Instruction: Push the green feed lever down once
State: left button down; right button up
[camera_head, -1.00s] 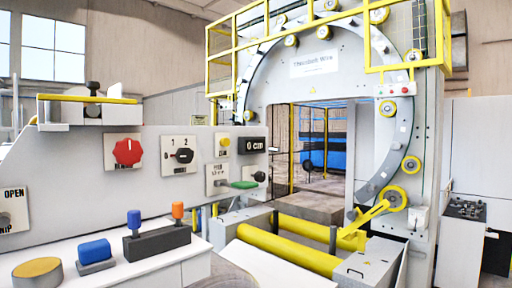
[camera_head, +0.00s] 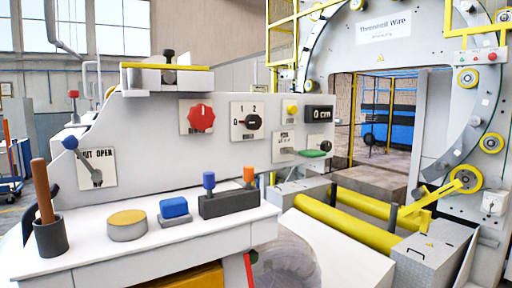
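The green feed lever (camera_head: 313,153) sticks out to the right from a white plate (camera_head: 284,148) on the grey control panel. It lies about level, beneath the black display (camera_head: 319,114) that reads 0 cm. A lever with a blue knob (camera_head: 70,143) sits on the plate marked OPEN at the panel's left end. Neither of my grippers shows in the head view.
A white shelf below the panel holds a cup with a brown stick (camera_head: 50,236), a yellow-topped disc (camera_head: 127,225), a blue block (camera_head: 174,208) and a dark block with blue and orange knobs (camera_head: 228,204). Yellow rollers (camera_head: 348,224) and the ring machine (camera_head: 452,120) stand right.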

aim_at(309, 153)
jog(key=i+l+u, duration=0.15)
jog(key=l+u, duration=0.25)
jog(key=i+l+u, duration=0.1)
jog(key=l+u, duration=0.15)
jog(key=u, duration=0.2)
jog(key=l+u, duration=0.5)
jog(key=l, duration=0.5)
jog(key=l+u, duration=0.1)
jog(key=l, duration=0.5)
jog(key=k+l+u, duration=0.15)
jog(key=l, duration=0.4)
jog(key=k+l+u, duration=0.1)
jog(key=l, duration=0.5)
jog(key=k+l+u, duration=0.1)
jog(key=l, duration=0.5)
jog(key=k+l, duration=0.1)
jog(key=l, duration=0.35)
jog(key=k+l, duration=0.1)
jog(key=l, duration=0.4)
